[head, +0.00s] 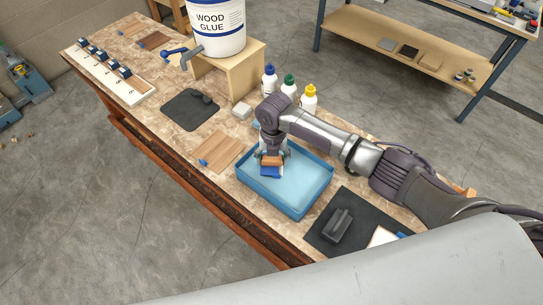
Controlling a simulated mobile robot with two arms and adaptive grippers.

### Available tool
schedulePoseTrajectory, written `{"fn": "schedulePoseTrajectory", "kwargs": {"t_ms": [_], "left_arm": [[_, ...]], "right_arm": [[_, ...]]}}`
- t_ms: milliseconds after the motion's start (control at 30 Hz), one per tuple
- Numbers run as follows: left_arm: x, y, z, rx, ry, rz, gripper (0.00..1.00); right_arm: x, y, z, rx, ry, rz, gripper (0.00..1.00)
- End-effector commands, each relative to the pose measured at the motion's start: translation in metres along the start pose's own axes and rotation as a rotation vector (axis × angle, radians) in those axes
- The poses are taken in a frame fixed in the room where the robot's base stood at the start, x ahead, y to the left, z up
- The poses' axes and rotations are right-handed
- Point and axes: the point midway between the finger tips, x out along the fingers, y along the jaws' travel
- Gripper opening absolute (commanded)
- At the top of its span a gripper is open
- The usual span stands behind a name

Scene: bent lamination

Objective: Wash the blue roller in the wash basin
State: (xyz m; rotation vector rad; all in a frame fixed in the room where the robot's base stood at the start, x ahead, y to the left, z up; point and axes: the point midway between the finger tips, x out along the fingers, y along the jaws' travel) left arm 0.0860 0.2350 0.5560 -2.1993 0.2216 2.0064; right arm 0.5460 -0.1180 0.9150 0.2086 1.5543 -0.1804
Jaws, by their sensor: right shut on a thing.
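The wash basin (262,199) is a blue rectangular tray with pale blue water, near the front edge of the workbench. My right gripper (271,154) reaches over the left part of the basin from the right, pointing down. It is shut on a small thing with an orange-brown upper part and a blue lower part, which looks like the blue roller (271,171). The roller appears over or in the water; I cannot tell whether it touches it. The fingers partly hide its top. My left gripper is not in view.
Three bottles (289,87) with blue, green and yellow caps stand behind my right arm. A wood board (221,151) lies left of the basin, and a dark mat (336,236) with a black block lies right. A wood glue bucket (217,30) stands on a wooden stand.

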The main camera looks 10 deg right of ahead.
Motion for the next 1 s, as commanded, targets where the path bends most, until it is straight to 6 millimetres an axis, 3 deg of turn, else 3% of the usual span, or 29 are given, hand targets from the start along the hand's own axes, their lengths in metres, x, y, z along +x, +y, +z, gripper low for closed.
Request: {"fn": "schedulePoseTrajectory", "kwargs": {"t_ms": [100,500,1000], "left_arm": [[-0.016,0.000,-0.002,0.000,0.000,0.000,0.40],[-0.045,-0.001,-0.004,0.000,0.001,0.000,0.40],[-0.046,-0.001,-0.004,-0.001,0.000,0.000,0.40]], "right_arm": [[-0.005,-0.010,-0.007,0.001,0.001,-0.002,0.30],[-0.005,-0.038,-0.029,0.001,0.001,-0.001,0.30],[-0.001,-0.042,-0.033,0.000,-0.001,0.000,0.30]]}}
